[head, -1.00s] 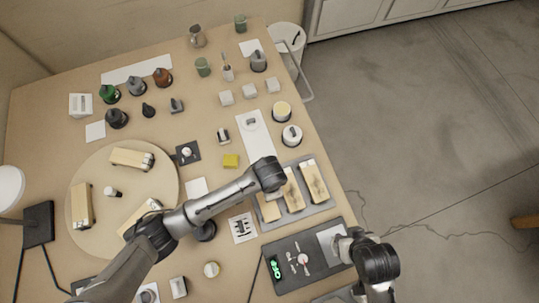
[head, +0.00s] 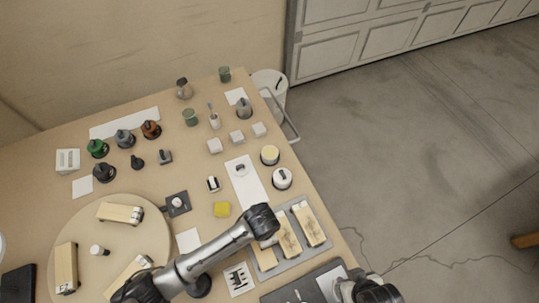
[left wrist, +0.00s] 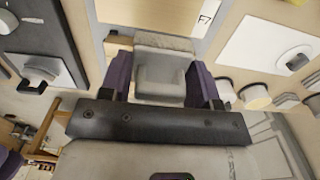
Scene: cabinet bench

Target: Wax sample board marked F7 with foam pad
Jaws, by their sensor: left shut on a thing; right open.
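My left gripper (left wrist: 163,80) is shut on a pale grey block (left wrist: 160,75) with a speckled pad-like face (left wrist: 165,42), which looks like the foam pad. I cannot tell whether pad and board touch. In the head view, my left arm reaches over the grey tray (head: 327,243) at the left and middle boards (head: 288,236); the gripper is mostly hidden. A third board (head: 311,225) lies right. My right gripper (head: 348,287) is open at the bottom edge.
A dark scale-like device (head: 275,296) is below the tray. A round board (head: 75,222) carries several wooden pieces. Open floor lies right.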

